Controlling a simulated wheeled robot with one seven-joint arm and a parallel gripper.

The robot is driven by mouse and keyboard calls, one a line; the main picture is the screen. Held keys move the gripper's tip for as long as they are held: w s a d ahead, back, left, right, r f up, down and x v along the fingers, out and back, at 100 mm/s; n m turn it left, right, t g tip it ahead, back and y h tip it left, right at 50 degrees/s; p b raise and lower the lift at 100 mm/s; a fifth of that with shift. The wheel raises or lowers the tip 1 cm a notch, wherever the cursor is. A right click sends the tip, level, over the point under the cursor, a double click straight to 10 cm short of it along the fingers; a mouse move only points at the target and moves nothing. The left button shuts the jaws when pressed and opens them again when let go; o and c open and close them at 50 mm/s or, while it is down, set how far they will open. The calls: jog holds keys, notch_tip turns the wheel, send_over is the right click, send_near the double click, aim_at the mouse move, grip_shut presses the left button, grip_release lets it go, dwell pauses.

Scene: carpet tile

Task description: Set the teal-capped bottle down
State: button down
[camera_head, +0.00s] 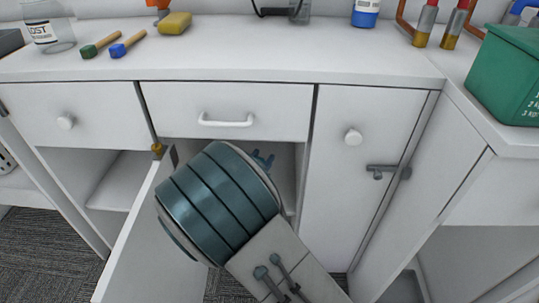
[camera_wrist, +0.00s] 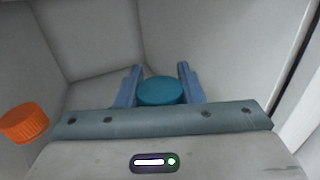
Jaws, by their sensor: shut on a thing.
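The teal-capped bottle shows in the wrist view as a round teal cap (camera_wrist: 160,91) between the two blue fingers of my gripper (camera_wrist: 160,88). My gripper is shut on it. The bottle's body below the cap is hidden, so I cannot tell whether its base touches a surface. In the head view my gripper (camera_head: 262,160) is mostly hidden behind my teal wrist; only a blue fingertip part shows, at the opening of the cabinet under the drawer. The bottle is not visible in the head view.
An orange ribbed cap (camera_wrist: 24,123) is close on the left in the wrist view. Pale cabinet walls surround my gripper. An open cabinet door (camera_head: 150,240) stands left of my arm.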

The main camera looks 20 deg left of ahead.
jog(key=shift+w+d+f+b, duration=0.2)
jog(key=shift+w+b, duration=0.15)
jog(key=shift+w, duration=0.6)
jog(key=shift+w+d+f+b, duration=0.1)
jog(key=shift+w+f+b, duration=0.25)
jog(key=shift+w, duration=0.6)
jog(key=shift+w+d+f+b, duration=0.1)
jog(key=shift+w+b, duration=0.3)
jog(key=shift+w, duration=0.55)
jog(key=shift+f, duration=0.15)
jog(key=c, duration=1)
grip_release()
jog(key=shift+o, duration=0.2)
jog(key=s+a+p, duration=0.1)
jog(key=s+p, duration=0.2)
jog(key=s, duration=0.9)
jog(key=shift+a, duration=0.4)
